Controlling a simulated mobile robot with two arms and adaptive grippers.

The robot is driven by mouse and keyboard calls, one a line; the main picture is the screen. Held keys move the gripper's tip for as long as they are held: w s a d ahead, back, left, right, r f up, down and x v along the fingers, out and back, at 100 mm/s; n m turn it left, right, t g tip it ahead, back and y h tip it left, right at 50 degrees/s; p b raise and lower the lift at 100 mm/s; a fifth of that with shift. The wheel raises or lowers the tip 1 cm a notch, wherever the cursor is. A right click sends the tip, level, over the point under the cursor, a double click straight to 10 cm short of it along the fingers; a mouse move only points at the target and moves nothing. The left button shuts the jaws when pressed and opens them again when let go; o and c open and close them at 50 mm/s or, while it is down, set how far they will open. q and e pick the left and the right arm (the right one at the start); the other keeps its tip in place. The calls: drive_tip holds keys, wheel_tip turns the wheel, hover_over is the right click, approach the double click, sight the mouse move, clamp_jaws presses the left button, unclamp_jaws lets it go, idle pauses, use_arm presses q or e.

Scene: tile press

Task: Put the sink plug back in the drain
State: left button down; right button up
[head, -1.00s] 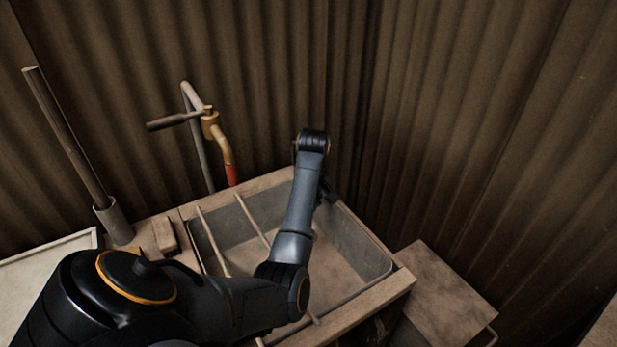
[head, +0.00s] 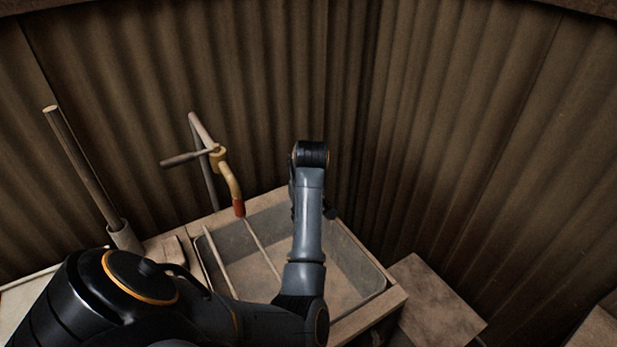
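The sink (head: 362,292) is a grey basin in a wooden surround, below the middle of the head view. I cannot make out the plug or the drain; my arm covers part of the basin. My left arm comes in from the lower left and reaches over the sink. Its gripper is hidden behind the forearm and wrist, so its fingers do not show. My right gripper is not in view.
A brass tap (head: 231,182) with a red tip stands at the sink's back left. Two thin rods (head: 221,263) cross the basin. A wooden post (head: 80,165) stands in a socket at left. A board (head: 436,303) lies right of the sink. Corrugated walls (head: 450,130) close the back.

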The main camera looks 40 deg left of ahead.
use_arm(q)
drive_tip(key=w+a+r+p, duration=0.6)
drive_tip(key=r+p, duration=0.4)
drive_tip(key=p, duration=0.3)
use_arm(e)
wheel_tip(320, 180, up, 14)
use_arm(q)
wheel_tip(320, 180, down, 26)
drive_tip(key=b, duration=2.2)
drive_tip(key=shift+w+a+r, duration=0.15)
drive_tip(key=shift+a+r, duration=0.05)
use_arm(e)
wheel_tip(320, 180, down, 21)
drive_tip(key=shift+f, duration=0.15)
use_arm(q)
drive_tip(key=shift+f, duration=0.35)
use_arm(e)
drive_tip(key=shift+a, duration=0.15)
use_arm(q)
drive_tip(key=c, duration=1)
unclamp_jaws()
drive_tip(key=shift+c, duration=0.2)
